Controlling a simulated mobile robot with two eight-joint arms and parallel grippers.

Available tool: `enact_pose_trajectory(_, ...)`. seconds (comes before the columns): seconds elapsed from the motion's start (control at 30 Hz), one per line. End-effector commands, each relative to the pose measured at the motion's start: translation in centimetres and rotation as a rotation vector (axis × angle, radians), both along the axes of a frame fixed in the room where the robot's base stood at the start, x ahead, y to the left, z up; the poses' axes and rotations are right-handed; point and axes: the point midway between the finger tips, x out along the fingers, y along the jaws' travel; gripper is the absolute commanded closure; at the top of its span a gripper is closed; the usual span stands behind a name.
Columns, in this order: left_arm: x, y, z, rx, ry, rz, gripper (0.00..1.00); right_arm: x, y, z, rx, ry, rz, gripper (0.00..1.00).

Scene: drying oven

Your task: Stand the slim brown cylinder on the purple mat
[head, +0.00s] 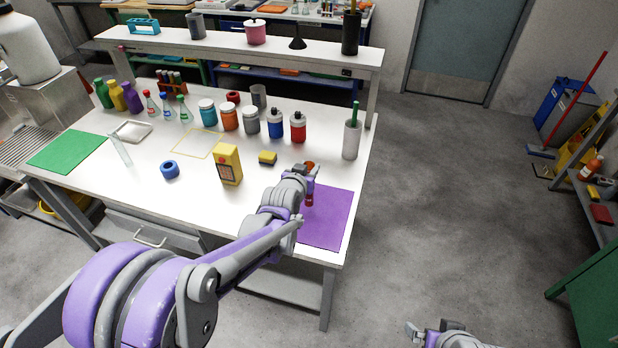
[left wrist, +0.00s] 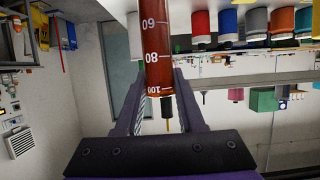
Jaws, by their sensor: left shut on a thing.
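The slim brown cylinder (left wrist: 158,50) is a see-through amber tube with white graduation marks. My left gripper (head: 309,184) is shut on it, with a finger on each side in the left wrist view. In the head view the cylinder (head: 309,201) is about upright over the purple mat (head: 331,222) at the table's front right corner. Its middle is hidden by the gripper, and I cannot tell whether its base touches the mat. My right gripper (head: 433,331) is at the bottom edge, away from the table; its opening is unclear.
Several jars and bottles line the back. The mat's surface around the cylinder is clear.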

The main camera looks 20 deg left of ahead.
Motion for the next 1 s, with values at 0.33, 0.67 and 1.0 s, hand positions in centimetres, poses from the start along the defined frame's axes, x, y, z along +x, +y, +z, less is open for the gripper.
enact_pose_trajectory(0.33,0.0,0.0,-3.3,0.000,-0.001,0.000,1.00,-0.2,0.0,-0.4,0.000,0.003,0.000,0.00)
enact_pose_trajectory(0.67,0.0,0.0,-3.6,0.000,0.000,0.000,0.51,-0.3,0.0,-0.7,0.000,0.005,0.000,0.00)
enact_pose_trajectory(1.0,0.0,0.0,-3.5,0.000,0.000,0.000,0.32,-0.3,0.0,-0.7,0.000,0.005,0.000,0.00)
